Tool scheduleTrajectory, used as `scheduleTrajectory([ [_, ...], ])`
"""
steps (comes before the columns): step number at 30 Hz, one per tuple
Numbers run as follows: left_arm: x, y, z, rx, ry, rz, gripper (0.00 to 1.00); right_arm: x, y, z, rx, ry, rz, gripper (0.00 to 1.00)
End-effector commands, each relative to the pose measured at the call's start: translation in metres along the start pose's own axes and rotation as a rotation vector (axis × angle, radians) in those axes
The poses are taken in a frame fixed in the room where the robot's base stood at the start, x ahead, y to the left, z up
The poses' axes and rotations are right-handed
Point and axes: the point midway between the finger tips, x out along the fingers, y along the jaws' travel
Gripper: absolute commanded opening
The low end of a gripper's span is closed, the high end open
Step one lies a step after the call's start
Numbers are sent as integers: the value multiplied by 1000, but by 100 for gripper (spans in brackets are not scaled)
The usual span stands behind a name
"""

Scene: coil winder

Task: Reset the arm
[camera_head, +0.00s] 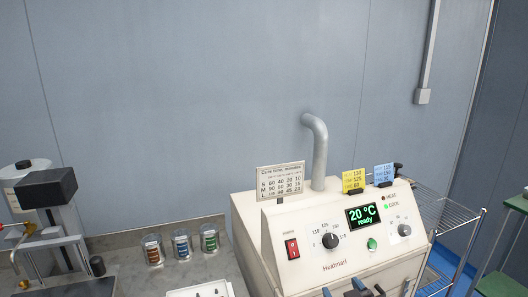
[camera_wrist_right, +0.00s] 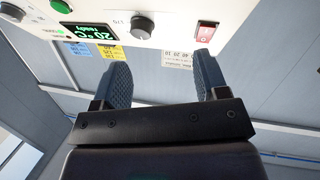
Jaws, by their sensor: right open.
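My right gripper (camera_wrist_right: 161,62) is open in the right wrist view, with its two blue-grey fingers apart and nothing between them. In the head view only the tips of my right gripper (camera_head: 342,289) show at the bottom edge, in front of the white Heatmart oven (camera_head: 330,225). The oven panel also shows upside down at the top of the wrist view (camera_wrist_right: 175,15). The oven's display (camera_head: 361,215) reads 20 °C, ready, and a green lamp beside it is lit. My left gripper is not in view.
Three small jars with coloured bands, brown (camera_head: 153,250), blue (camera_head: 182,245) and green (camera_head: 209,238), stand on the grey bench left of the oven. A winder-like machine (camera_head: 50,215) stands at the far left. A wire rack (camera_head: 450,220) is at the right.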

Motion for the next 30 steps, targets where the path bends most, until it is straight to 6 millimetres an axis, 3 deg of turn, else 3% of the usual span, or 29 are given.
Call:
scheduleTrajectory([
  [1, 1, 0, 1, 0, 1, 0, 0, -16, 4, 24, 37, -19, 9, 67],
  [9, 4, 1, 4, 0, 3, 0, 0, -102, 18, 130, 134, -169, 56, 67],
  [15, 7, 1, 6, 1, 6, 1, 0, -169, 19, 197, 150, -324, 86, 67],
  [21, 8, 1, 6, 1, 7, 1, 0, -203, 15, 226, 158, -400, 95, 67],
  [30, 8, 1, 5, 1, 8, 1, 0, -208, 15, 230, 159, -409, 96, 67],
])
